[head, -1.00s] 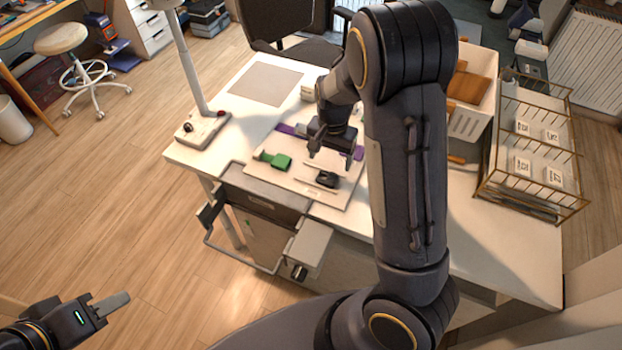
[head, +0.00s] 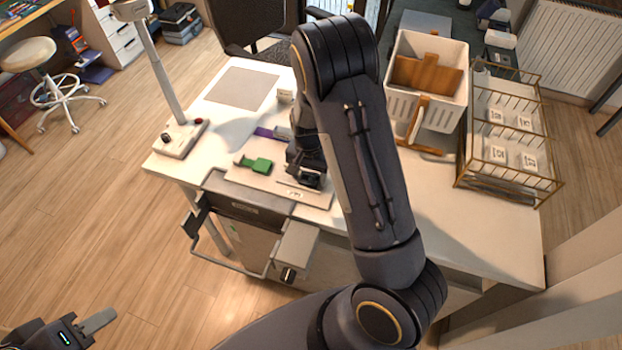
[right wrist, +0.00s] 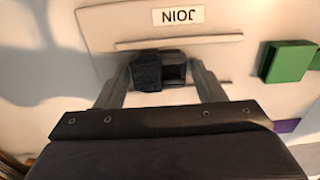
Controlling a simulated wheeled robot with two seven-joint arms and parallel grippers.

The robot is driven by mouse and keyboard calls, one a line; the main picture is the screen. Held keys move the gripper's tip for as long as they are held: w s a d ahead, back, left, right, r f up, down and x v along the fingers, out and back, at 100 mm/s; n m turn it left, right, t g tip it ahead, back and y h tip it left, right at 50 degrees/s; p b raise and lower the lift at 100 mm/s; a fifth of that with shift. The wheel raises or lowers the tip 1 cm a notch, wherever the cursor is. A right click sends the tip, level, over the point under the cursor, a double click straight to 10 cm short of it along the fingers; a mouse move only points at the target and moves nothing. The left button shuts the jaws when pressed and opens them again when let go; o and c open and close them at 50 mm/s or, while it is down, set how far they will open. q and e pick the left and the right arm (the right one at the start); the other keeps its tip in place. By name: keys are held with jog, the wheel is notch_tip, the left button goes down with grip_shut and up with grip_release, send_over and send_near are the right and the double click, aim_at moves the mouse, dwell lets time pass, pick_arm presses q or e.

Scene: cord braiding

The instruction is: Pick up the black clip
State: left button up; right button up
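The black clip (right wrist: 160,71) lies on the pale board (right wrist: 95,20), just below a raised strip, in the right wrist view. My right gripper (right wrist: 166,80) is low over the board, with one finger on each side of the clip. The fingers look spread, and a small gap shows between the clip and the right-hand finger. In the head view my right gripper (head: 307,178) hides most of the clip. My left gripper (head: 98,320) is at the lower left, over the floor and away from the desk; its finger opening is unclear.
A green clip (head: 256,164) lies on the board, left of my right gripper; it also shows in the right wrist view (right wrist: 288,62). A white bin (head: 426,75) and wire rack (head: 510,135) stand at the right.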

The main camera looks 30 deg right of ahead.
jog(key=c, duration=0.7)
jog(key=shift+o, duration=0.2)
jog(key=shift+r, duration=0.15)
